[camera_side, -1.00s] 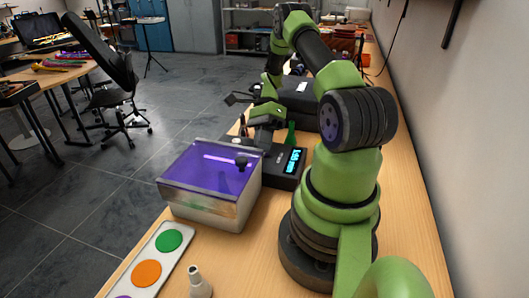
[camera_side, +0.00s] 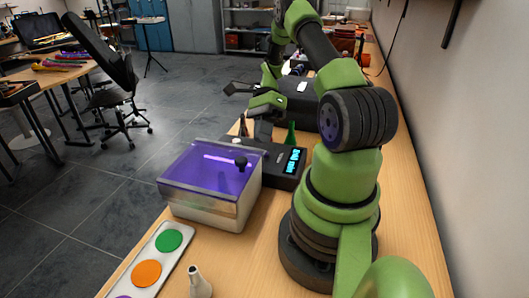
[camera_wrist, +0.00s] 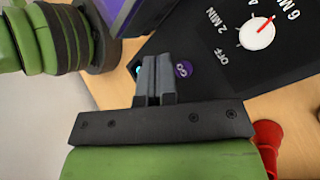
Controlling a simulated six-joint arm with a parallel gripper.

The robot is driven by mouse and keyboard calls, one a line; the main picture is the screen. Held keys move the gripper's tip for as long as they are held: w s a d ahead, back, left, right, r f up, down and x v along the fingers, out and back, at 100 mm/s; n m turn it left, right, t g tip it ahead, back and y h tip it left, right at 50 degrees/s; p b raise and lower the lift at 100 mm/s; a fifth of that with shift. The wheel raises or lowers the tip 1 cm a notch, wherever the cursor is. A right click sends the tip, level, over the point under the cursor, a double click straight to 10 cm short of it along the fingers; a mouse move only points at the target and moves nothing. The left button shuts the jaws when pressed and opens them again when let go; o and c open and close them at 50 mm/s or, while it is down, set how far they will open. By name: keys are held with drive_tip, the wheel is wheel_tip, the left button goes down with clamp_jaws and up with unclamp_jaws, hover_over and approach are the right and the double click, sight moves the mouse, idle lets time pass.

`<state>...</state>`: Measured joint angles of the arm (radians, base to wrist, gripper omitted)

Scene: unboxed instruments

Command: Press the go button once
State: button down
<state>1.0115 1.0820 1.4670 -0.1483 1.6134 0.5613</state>
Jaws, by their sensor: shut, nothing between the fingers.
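The round purple go button (camera_wrist: 183,69) shows in the wrist view on the top of a black timer unit (camera_wrist: 212,75). My gripper (camera_wrist: 156,62) is shut and empty, with its fingertips just left of the button in that view. I cannot tell the exact gap from fingertips to panel there. In the side view my gripper (camera_side: 263,137) is above the far part of the timer unit (camera_side: 258,148), and the button cannot be made out. The unit has a lit blue display (camera_side: 292,160) and a white dial (camera_wrist: 257,33) with a red pointer.
A box with a clear purple lid (camera_side: 210,168) stands beside the timer unit. A strip with green and orange discs (camera_side: 178,258) and a small pale bottle (camera_side: 199,285) are nearer the camera.

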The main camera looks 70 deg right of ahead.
drive_tip(key=shift+r, duration=2)
drive_tip(key=w+a+r+n+t+h, duration=0.1)
drive_tip(key=w+a+r+n+h, duration=0.15)
drive_tip(key=a+r+n, duration=0.3)
drive_tip(key=w+a+r+n+h, duration=0.1)
drive_tip(key=a+r+n+h, duration=0.3)
drive_tip(key=r, duration=0.3)
drive_tip(key=s+a+r+n+t, duration=0.3)
drive_tip(key=s+a+n, duration=0.1)
drive_tip(key=a+n, duration=0.2)
drive_tip(key=s+a+r+n+t, duration=0.3)
drive_tip(key=a+n+t, duration=0.1)
drive_tip(key=a+n, duration=0.2)
drive_tip(key=shift+s+a+r+h, duration=0.3)
drive_tip(key=shift+s+a+h, duration=0.05)
drive_tip(key=shift+s+a, duration=0.1)
